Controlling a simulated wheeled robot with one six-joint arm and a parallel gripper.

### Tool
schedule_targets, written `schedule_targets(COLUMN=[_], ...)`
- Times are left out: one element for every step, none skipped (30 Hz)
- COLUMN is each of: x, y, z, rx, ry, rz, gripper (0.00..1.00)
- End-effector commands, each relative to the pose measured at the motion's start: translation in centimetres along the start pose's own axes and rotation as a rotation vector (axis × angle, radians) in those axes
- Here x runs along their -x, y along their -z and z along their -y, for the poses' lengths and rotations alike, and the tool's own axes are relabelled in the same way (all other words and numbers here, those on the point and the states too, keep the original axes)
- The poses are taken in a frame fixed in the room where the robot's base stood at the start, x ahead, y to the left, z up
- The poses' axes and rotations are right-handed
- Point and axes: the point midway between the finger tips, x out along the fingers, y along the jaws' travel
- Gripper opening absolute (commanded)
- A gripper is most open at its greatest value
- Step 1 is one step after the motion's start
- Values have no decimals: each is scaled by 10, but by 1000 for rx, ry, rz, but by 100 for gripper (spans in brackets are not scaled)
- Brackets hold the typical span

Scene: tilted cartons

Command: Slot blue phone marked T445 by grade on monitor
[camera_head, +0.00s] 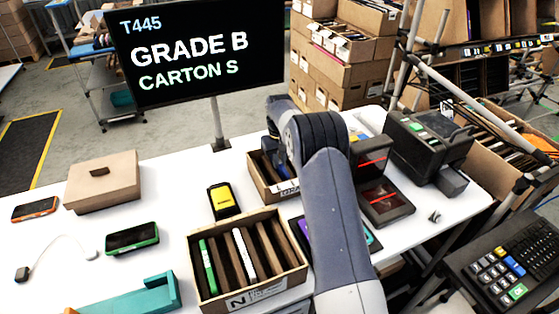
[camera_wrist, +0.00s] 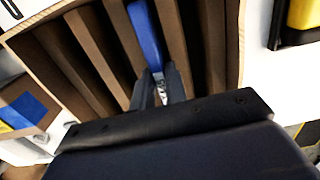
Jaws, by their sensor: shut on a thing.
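The monitor (camera_head: 197,50) reads "T445 GRADE B CARTON S". My gripper (camera_wrist: 160,88) is shut on a blue phone (camera_wrist: 146,35) in the wrist view. The phone stands on edge between brown dividers of a carton (camera_wrist: 232,45); how deep it sits, I cannot tell. The front carton (camera_head: 243,296), marked N, is tilted and holds a green phone (camera_head: 208,266) and a white phone (camera_head: 244,255).
A yellow-and-black device (camera_head: 223,201) stands between the cartons' left sides. An orange phone (camera_head: 35,209), a green-edged phone (camera_head: 132,239), a brown box (camera_head: 103,181) and a teal holder (camera_head: 130,298) lie at left. A red-lit scanner (camera_head: 384,199) and printer (camera_head: 428,138) stand at right.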

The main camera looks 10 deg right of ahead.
Motion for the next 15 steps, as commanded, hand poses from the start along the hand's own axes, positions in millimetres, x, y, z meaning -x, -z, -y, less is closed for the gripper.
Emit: schedule_targets(x=[0, 0, 0, 0, 0, 0, 0, 0, 0, 0, 0, 0, 0, 0, 0], y=[0, 0, 0, 0, 0, 0, 0, 0, 0, 0, 0, 0, 0, 0, 0], z=[0, 0, 0, 0, 0, 0, 0, 0, 0, 0, 0, 0, 0, 0, 0], rx=[0, 0, 0, 0, 0, 0, 0, 0, 0, 0, 0, 0, 0, 0, 0], ry=[0, 0, 0, 0, 0, 0, 0, 0, 0, 0, 0, 0, 0, 0, 0], rz=[0, 0, 0, 0, 0, 0, 0, 0, 0, 0, 0, 0, 0, 0, 0], gripper=[0, 0, 0, 0, 0, 0, 0, 0, 17, 19, 21, 25, 27, 30, 33])
